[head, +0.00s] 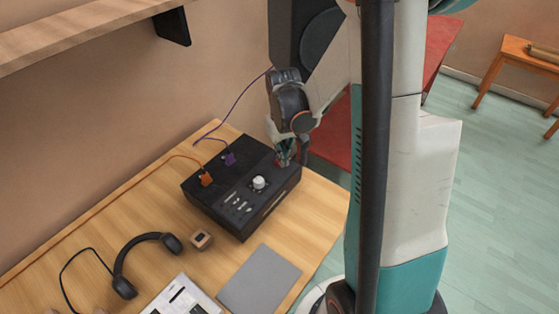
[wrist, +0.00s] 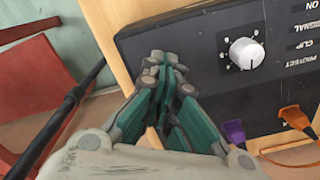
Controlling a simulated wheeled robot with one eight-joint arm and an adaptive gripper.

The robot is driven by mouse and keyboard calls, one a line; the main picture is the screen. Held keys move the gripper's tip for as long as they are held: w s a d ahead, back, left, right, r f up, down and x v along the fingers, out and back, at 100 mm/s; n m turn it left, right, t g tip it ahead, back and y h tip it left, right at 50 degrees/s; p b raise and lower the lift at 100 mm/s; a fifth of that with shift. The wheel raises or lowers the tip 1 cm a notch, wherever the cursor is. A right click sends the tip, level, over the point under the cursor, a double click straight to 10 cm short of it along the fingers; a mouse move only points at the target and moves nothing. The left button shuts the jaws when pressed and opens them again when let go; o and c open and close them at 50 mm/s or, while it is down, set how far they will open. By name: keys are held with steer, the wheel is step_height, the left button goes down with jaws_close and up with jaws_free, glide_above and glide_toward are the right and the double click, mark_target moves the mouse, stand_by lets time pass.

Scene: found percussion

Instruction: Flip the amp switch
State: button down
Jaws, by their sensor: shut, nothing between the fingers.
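The amp (head: 228,196) is a black box on the wooden desk, with a white knob (head: 259,182), small switches or sliders (head: 240,204) and orange and purple plugs on its top. In the wrist view the amp (wrist: 205,45) fills the upper right, with its white knob (wrist: 246,53) and upside-down labels, one reading "ON" at the edge. My gripper (head: 287,160) is at the amp's right back corner. In the wrist view my gripper (wrist: 165,62) is shut and empty, its fingertips over the amp's corner. Whether they touch it I cannot tell. The fingers hide part of the amp.
An orange plug (head: 206,179) and a purple plug (head: 229,158) trail cables at the amp's back. Headphones (head: 119,270), a small wooden block (head: 201,239), a grey pad (head: 259,280) and papers (head: 182,298) lie in front. A shelf (head: 75,35) overhangs the left. A red chair (wrist: 40,95) stands beside the desk.

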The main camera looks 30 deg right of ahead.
steer(key=shift+r+p, duration=1.8)
steer(key=shift+r, duration=1.1)
